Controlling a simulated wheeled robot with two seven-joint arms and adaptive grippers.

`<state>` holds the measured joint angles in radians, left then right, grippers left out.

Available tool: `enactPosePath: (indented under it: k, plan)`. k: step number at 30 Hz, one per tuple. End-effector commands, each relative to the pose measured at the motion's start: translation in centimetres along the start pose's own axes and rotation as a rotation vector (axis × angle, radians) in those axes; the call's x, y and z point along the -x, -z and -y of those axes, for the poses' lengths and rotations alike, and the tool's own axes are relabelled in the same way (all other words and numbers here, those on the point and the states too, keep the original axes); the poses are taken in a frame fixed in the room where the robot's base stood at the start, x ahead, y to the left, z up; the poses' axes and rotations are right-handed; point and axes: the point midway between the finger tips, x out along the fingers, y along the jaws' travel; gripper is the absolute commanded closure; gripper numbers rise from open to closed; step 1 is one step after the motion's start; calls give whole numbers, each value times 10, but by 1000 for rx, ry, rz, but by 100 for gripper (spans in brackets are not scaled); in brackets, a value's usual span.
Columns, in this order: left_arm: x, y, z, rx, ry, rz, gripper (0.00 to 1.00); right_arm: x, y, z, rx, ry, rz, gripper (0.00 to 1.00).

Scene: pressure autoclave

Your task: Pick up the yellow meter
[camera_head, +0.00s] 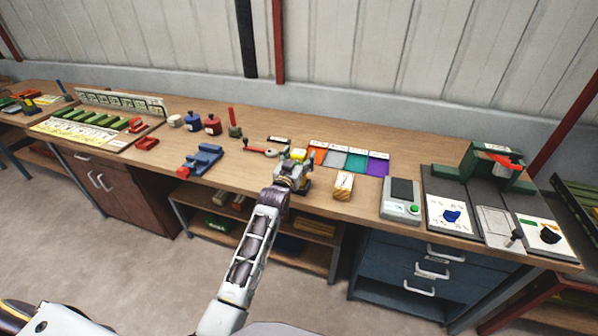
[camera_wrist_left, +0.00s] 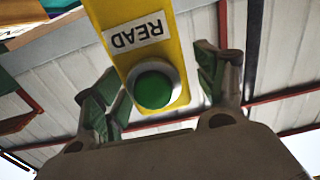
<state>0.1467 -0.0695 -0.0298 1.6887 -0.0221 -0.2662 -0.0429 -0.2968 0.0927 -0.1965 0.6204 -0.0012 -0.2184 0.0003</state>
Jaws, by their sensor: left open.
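The yellow meter (camera_head: 298,154) stands on the wooden bench, mostly hidden behind my left gripper (camera_head: 293,173) in the head view. In the left wrist view the meter (camera_wrist_left: 183,88) is a yellow body with a white "READ" label and a round green button. It reaches in from the top, between the two green-padded fingers of my left gripper (camera_wrist_left: 158,82). The fingers are spread with a gap on each side of the meter, so they look apart from it. My right gripper is not in view.
Colored cards (camera_head: 355,163) lie just right of the meter. A wooden block (camera_head: 343,187) and a grey scale (camera_head: 401,207) stand farther right. A blue and red tool (camera_head: 202,160) lies left, and a red-handled tool (camera_head: 254,149) lies close by on the left.

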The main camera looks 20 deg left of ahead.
Motion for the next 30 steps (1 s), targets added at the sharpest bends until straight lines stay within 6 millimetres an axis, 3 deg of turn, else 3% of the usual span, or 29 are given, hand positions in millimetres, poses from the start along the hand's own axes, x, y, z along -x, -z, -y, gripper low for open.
enactPosePath:
  k: [14,30]
  plan:
    - [-1,0,0,0,0,0,29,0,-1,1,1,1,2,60]
    - [-1,0,0,0,0,1,95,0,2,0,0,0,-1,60]
